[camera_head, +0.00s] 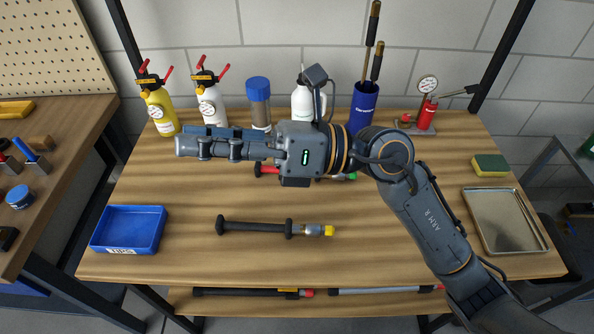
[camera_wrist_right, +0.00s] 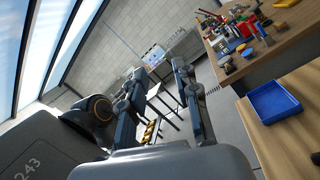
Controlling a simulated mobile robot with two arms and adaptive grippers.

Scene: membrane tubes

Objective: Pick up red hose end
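A tube lies on the wooden table behind my right gripper, mostly hidden by it. Its red end (camera_head: 264,170) shows just left of the gripper body, and a green part (camera_head: 351,176) shows to the right. My right gripper (camera_head: 186,141) is above the table, pointing left. In the right wrist view its two fingers (camera_wrist_right: 160,70) stand apart with nothing between them. A dark tube with a yellow end (camera_head: 272,229) lies nearer the front. My left gripper is not in view.
A blue bin (camera_head: 128,250) is at the left and a metal tray (camera_head: 503,222) at the right. More tubes (camera_head: 250,292) lie on the lower shelf.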

